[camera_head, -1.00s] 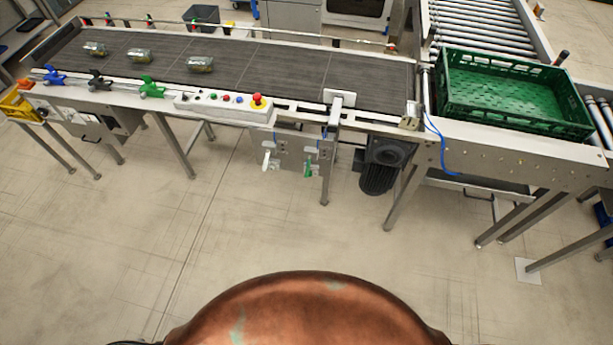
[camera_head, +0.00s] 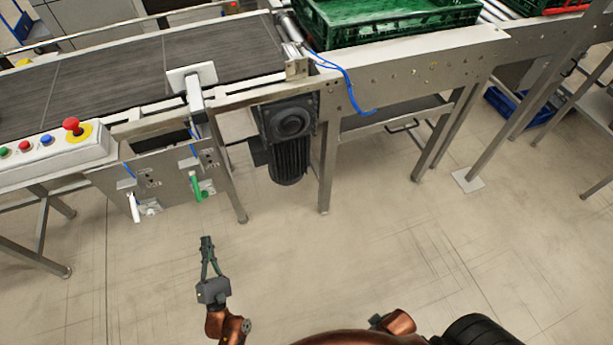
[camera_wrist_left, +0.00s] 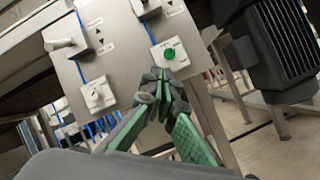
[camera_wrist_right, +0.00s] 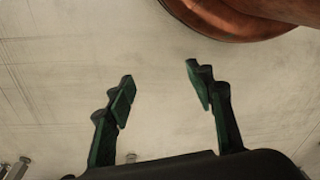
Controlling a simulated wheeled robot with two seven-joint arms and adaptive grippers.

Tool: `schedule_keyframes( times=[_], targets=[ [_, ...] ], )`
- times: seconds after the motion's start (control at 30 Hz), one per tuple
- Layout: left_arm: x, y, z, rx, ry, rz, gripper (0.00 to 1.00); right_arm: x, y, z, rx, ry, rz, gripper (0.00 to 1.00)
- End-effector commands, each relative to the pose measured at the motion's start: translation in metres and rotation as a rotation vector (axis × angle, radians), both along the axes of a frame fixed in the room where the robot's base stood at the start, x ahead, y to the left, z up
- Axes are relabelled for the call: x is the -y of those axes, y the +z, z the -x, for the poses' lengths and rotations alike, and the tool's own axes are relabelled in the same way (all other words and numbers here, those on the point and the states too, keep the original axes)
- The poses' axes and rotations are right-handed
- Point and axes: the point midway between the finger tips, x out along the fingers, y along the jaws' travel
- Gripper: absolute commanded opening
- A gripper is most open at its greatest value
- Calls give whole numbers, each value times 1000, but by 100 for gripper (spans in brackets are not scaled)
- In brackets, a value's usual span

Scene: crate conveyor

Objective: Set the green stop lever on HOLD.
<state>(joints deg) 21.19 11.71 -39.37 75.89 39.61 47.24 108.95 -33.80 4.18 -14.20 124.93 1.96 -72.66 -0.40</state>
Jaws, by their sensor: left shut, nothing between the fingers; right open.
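The green stop lever (camera_head: 197,190) is on the grey control panel (camera_head: 170,180) under the conveyor. In the left wrist view its round green end (camera_wrist_left: 169,53) faces me on a pale mount; small labels beside it are not legible. My left gripper (camera_head: 206,241) is shut and empty, below and in front of the lever in the head view. In the left wrist view its closed fingertips (camera_wrist_left: 165,78) are just below the green end; whether they touch it cannot be told. My right gripper (camera_wrist_right: 158,78) is open and empty above the floor.
A white lever (camera_head: 134,207) is on the same panel, left of the green one. A black motor (camera_head: 290,150) hangs to the right, with table legs nearby. A button box with a red emergency stop (camera_head: 72,126) is up left. The floor in front is clear.

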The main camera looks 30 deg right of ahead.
Motion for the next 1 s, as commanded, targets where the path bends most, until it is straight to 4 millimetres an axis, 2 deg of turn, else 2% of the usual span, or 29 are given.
schedule_keyframes(
  times=[0.03, 0.2, 0.3, 0.53, 0.93, 0.97, 1.0],
  targets=[
    [7, -10, -2, 6, -39, 105, 0, -1, -6, 3, -15, -2, -4, 49],
    [17, 13, -5, 41, -148, 380, 0, -1, 14, 2, -25, -6, -13, 49],
    [19, 21, -5, 52, -180, 454, 0, -1, 22, 2, -27, -7, -15, 49],
    [23, 39, -18, 59, -193, 480, 0, -3, 23, -1, -15, -6, -21, 49],
    [40, 87, -79, 58, -191, 477, 0, -14, 6, -15, 42, -3, -48, 49],
    [41, 90, -83, 57, -192, 477, 0, -14, 5, -16, 46, -3, -51, 49],
    [41, 97, -77, 56, -190, 478, 0, -14, 9, -15, 43, -3, -47, 49]
  ],
)
